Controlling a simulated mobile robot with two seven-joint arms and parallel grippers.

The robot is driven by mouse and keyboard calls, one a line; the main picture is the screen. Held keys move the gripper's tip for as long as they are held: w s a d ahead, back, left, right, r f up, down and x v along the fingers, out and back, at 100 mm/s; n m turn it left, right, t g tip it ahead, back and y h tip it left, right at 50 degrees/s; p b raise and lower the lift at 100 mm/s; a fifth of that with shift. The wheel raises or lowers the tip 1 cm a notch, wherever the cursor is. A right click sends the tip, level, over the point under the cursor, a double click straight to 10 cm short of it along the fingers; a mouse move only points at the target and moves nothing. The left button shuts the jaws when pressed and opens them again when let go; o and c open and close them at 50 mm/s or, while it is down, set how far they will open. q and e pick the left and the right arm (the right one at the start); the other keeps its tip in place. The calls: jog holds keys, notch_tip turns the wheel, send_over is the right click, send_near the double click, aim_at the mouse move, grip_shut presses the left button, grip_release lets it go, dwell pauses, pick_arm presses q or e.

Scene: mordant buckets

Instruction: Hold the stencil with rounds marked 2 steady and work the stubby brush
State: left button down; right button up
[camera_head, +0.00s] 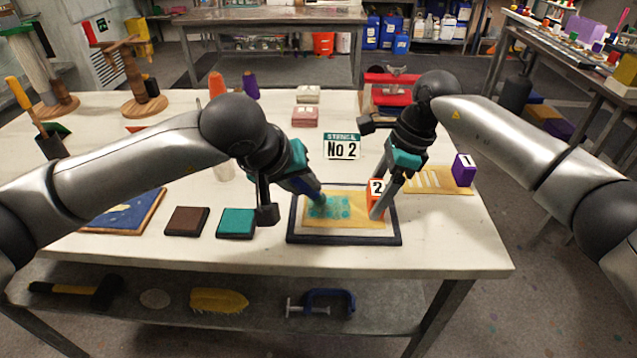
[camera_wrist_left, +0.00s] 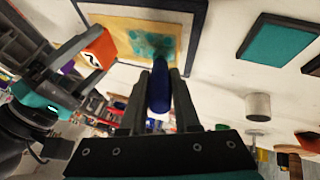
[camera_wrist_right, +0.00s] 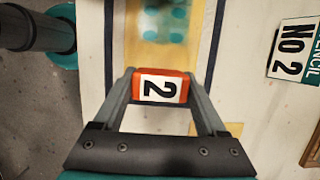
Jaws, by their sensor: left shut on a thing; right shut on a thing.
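The stencil with rounds is a yellow sheet (camera_head: 350,221) with an orange block marked 2 (camera_head: 376,188) at its right end. It lies inside a dark-edged frame (camera_head: 345,240) on the table. Teal paint covers its round holes. My right gripper (camera_wrist_right: 158,90) is shut on the orange block, at the stencil's right end. My left gripper (camera_wrist_left: 160,85) is shut on the stubby brush, whose blue handle (camera_wrist_left: 158,88) shows between the fingers. The brush's teal tip (camera_wrist_left: 153,45) is over the painted rounds; I cannot tell whether it touches.
A second stencil (camera_head: 428,180) with a purple block marked 1 (camera_head: 464,170) lies to the right. A teal pad (camera_head: 237,223), a brown pad (camera_head: 187,221) and a blue panel (camera_head: 128,212) lie left of the frame. A "Stencil No 2" sign (camera_head: 341,146) stands behind.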

pick_arm(q)
jog(key=shift+a+r, duration=0.1)
jog(key=shift+a, duration=1.4)
notch_tip(320, 180, up, 8)
pick_arm(e)
jog(key=o, duration=1.3)
jog(key=shift+c, duration=0.2)
pick_arm(q)
jog(key=shift+s, duration=0.1)
pick_arm(e)
jog(key=v, duration=1.2)
